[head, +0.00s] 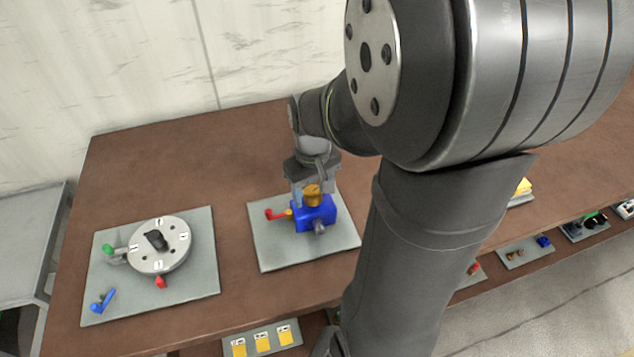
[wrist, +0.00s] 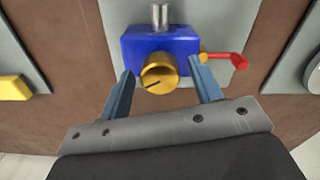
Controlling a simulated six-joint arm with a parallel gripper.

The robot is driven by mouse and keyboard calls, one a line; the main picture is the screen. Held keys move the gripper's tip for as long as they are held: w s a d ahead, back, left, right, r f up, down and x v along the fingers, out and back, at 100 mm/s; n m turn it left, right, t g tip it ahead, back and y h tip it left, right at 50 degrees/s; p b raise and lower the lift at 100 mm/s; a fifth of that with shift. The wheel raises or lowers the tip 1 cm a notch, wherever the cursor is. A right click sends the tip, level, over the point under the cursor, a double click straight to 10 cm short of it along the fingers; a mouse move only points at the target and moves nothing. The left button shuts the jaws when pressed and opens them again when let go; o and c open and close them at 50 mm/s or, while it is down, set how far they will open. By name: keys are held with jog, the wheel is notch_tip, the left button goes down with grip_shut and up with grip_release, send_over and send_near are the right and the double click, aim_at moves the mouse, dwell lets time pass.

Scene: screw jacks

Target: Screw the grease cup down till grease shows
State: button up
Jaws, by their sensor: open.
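The grease cup (head: 312,194) is a brass-coloured round cap on top of a blue block (head: 316,214). In the wrist view the cup (wrist: 159,74) shows a dark mark on its face, with the blue block (wrist: 160,44) behind it. My gripper (wrist: 163,78) is open, with one finger on each side of the cup and visible gaps between. In the head view my gripper (head: 310,190) is above the block, pointing down. No grease can be made out around the cup. Part of the block is hidden by my gripper in the head view.
A red-handled lever (head: 275,214) sticks out from the block's left side, and a metal stub (head: 320,228) from its front. The block's grey plate (head: 275,252) lies on a brown table. Another plate (head: 205,285) at left carries a round dial (head: 172,252). My arm hides the table's right part.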

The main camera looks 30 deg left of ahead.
jog(key=c, duration=1)
jog(key=shift+m, duration=0.4)
jog(key=m, duration=1.2)
jog(key=shift+m, duration=0.4)
jog(key=shift+a+r, duration=0.1)
jog(key=o, duration=1)
